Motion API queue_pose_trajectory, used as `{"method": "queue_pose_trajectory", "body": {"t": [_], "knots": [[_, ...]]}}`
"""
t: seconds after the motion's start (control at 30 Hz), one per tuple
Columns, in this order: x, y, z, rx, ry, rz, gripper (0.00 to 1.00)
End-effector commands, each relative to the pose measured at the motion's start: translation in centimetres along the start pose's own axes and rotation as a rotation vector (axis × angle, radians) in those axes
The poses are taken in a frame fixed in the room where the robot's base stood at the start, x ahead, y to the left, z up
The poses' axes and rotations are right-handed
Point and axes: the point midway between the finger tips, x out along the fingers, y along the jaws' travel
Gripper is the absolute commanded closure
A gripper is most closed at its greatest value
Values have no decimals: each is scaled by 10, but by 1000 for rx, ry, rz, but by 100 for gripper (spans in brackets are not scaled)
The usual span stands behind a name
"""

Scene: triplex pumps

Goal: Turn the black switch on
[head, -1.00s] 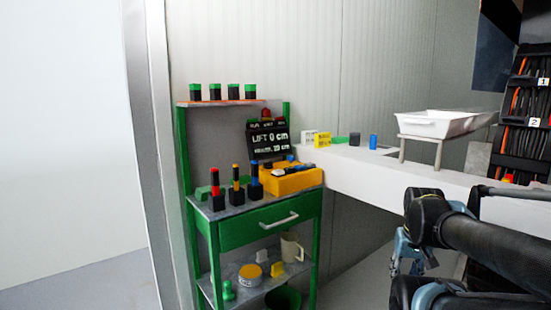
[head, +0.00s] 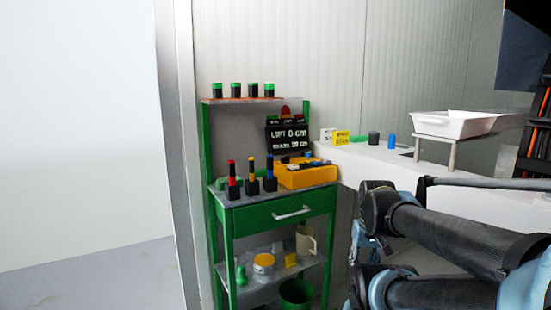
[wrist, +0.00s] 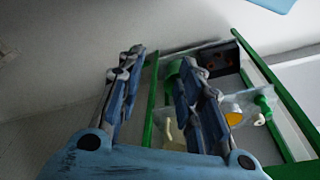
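A yellow box (head: 307,175) sits on the right of the green cart's grey top. Small dark and blue parts (head: 300,160) lie on its upper face; they are too small to tell which one is the black switch. A black display sign (head: 288,135) reading "LIFT 0 cm" stands behind the box. My gripper (head: 366,245) hangs at the right of the cart, apart from the box and partly hidden by my arm. In the wrist view my gripper (wrist: 162,65) has its two fingers spread, with nothing between them. The cart's green frame and lower shelf show beyond it.
Three coloured-top black posts stand left of the box. A white counter (head: 360,165) with a white tray (head: 455,124) extends right. Open floor lies left.

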Motion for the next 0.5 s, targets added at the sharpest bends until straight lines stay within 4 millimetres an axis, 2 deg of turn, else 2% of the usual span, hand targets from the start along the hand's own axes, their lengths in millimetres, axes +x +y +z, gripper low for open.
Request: {"method": "queue_pose_trajectory", "body": {"t": [0.23,0.27,0.3,0.33,0.4,0.5], "knots": [[0,0,0,0,0,0,67],[0,0,0,0,0,0,62],[0,0,0,-1,0,0,53],[-6,0,4,-2,9,0,47],[-13,-2,1,-10,15,-3,47],[-33,-5,-20,-35,23,-10,47]]}}
